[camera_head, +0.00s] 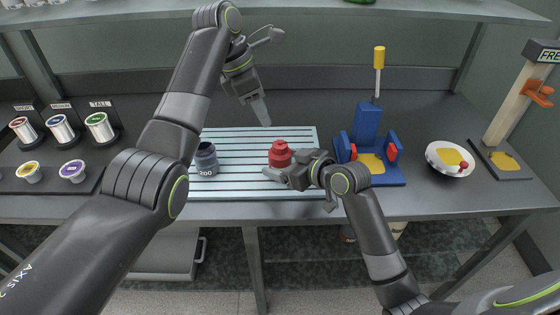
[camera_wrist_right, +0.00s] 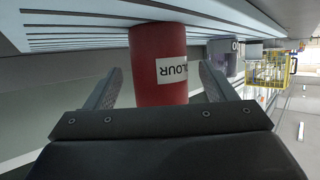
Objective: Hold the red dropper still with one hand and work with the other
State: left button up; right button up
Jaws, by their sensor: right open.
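The red dropper (camera_head: 280,153) stands upright on the slatted light-blue board (camera_head: 240,188). In the right wrist view the red dropper (camera_wrist_right: 158,50) shows as a red cylinder with a white label ending in "LOUR". My right gripper (camera_wrist_right: 160,85) is open, with one finger on each side of the dropper and a visible gap at least on the left. In the head view my right gripper (camera_head: 282,176) is low at the dropper's near side. My left gripper (camera_head: 262,112) hangs above and behind the dropper, pointing down; its finger gap is unclear.
A dark grey jar marked 200 (camera_head: 206,158) stands on the board to the left. A blue stand (camera_head: 369,125) with a yellow pad is close on the right. Further right are a white bowl (camera_head: 450,158) and a wooden post fixture (camera_head: 510,100).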

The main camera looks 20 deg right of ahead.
jog(key=shift+x, duration=0.9)
